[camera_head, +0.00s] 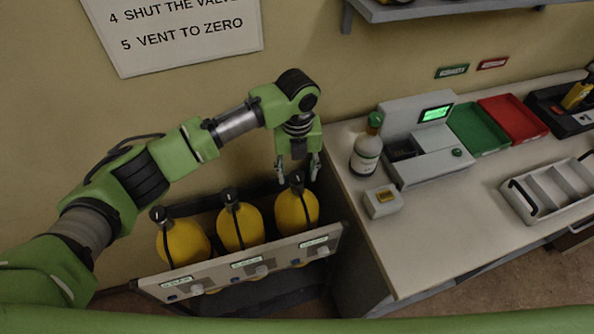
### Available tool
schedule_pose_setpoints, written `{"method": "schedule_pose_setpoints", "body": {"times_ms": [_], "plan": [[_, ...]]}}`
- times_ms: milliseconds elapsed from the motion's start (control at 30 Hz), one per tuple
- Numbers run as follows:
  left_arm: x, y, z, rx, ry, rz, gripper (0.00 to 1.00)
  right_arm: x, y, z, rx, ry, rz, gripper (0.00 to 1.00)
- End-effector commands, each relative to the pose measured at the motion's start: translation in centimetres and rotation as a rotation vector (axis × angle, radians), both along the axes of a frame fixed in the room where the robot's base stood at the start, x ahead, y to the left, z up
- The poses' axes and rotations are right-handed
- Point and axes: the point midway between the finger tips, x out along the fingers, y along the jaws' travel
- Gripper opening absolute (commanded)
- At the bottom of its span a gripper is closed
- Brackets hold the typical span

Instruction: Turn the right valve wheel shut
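Three yellow cylinders stand in a rack at the lower middle, each with a black valve on top. The right cylinder (297,212) has its black valve wheel (296,187) just below my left gripper (298,174). The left gripper points down, its two fingers spread to either side of this valve's top. A gap shows between the fingers, and I cannot tell whether either touches the wheel. The middle valve (230,196) and left valve (158,215) stand clear of the gripper. My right gripper is not in view.
The rack's pale front panel (245,267) carries labels and small knobs. The desk (425,225) close on the right holds a bottle (367,148), a console (425,150), a green tray (478,128), a red tray (513,118) and a divided white tray (552,188). A wall sign (180,35) hangs behind.

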Motion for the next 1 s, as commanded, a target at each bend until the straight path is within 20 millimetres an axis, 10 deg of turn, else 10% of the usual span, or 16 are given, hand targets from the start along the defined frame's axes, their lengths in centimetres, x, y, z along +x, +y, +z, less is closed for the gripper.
{"method": "schedule_pose_setpoints", "body": {"times_ms": [267, 1000], "plan": [[0.1, 0.0, 0.5, 0.000, -0.002, 0.002, 0.45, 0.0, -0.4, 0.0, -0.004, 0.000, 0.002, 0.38], [0.0, 0.0, 11.9, -0.001, 0.000, 0.000, 0.45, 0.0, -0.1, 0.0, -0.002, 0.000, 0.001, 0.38]]}}
